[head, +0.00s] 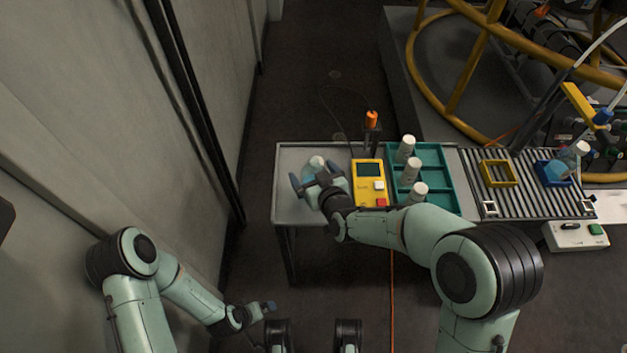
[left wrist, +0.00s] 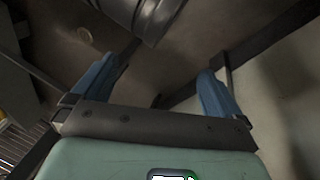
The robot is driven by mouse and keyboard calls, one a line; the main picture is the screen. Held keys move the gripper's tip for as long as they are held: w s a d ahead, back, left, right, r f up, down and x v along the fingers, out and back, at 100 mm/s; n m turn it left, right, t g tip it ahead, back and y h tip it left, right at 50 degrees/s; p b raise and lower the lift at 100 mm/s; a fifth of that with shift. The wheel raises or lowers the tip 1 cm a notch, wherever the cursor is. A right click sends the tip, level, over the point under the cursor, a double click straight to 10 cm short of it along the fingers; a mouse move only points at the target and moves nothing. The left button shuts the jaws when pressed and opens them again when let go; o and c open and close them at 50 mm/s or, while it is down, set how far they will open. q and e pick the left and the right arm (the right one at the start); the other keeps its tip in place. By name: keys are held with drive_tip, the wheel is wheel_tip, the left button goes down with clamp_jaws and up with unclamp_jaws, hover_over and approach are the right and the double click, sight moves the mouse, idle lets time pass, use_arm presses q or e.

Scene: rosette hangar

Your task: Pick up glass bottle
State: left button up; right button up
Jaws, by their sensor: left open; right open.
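Another bottle (head: 574,157), pale, see-through and white-capped, leans in a blue holder (head: 543,168) on the right of the table. My left gripper (head: 266,308) is low in front of the table, away from both bottles. In the left wrist view its blue fingers (left wrist: 162,70) are apart with nothing between them.
A yellow device (head: 369,170) with a screen and red button stands close right of my right gripper. Beyond it is a teal tray (head: 433,157) with three white bottles. A ribbed roller section (head: 520,187) holds a yellow frame (head: 499,173). A wall (head: 110,110) bounds the left.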

drive_tip(key=c, duration=1.3)
use_arm(q)
drive_tip(key=s+d+r+g+p, duration=0.1)
drive_tip(key=s+d+r+p, duration=0.1)
drive_tip(key=s+r+p, duration=0.2)
drive_tip(key=s+d+r+g+h+p, duration=0.1)
drive_tip(key=s+d+r+g+p, duration=0.1)
drive_tip(key=s+r+p, duration=0.3)
drive_tip(key=shift+d+r+m+p, duration=0.3)
drive_tip(key=shift+r+p, duration=1.6)
drive_tip(key=shift+r, duration=0.45)
use_arm(e)
wheel_tip(320, 180, up, 25)
